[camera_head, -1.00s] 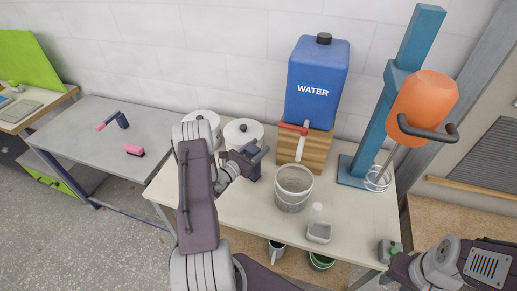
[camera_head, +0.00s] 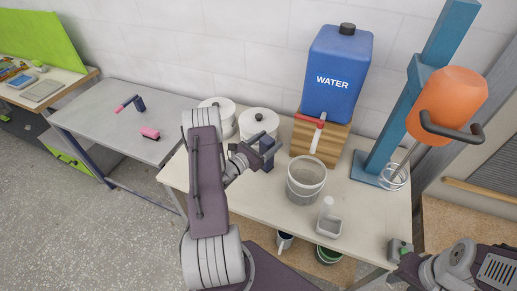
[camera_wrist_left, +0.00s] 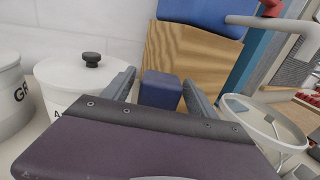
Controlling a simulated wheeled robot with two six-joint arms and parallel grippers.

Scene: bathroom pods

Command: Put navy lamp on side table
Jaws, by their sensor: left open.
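A navy block-like thing (camera_head: 267,152), which I take for the navy lamp, is at my left gripper (camera_head: 268,149) above the cream table. In the left wrist view the navy block (camera_wrist_left: 160,90) shows between the two spread fingers of the left gripper (camera_wrist_left: 160,92). Its lower part is hidden by the gripper body. I cannot tell if the fingers touch it. A grey side table (camera_head: 95,98) stands at the left. My right gripper (camera_head: 398,249) is at the lower right; its jaws are unclear.
The cream table (camera_head: 255,205) holds two white lidded jars (camera_head: 259,124), a grey bucket (camera_head: 306,180), a blue water tank (camera_head: 336,72) on a wooden stand and a blue post (camera_head: 400,120). A pink-navy tool (camera_head: 130,103) and pink brush (camera_head: 150,133) lie on the grey table.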

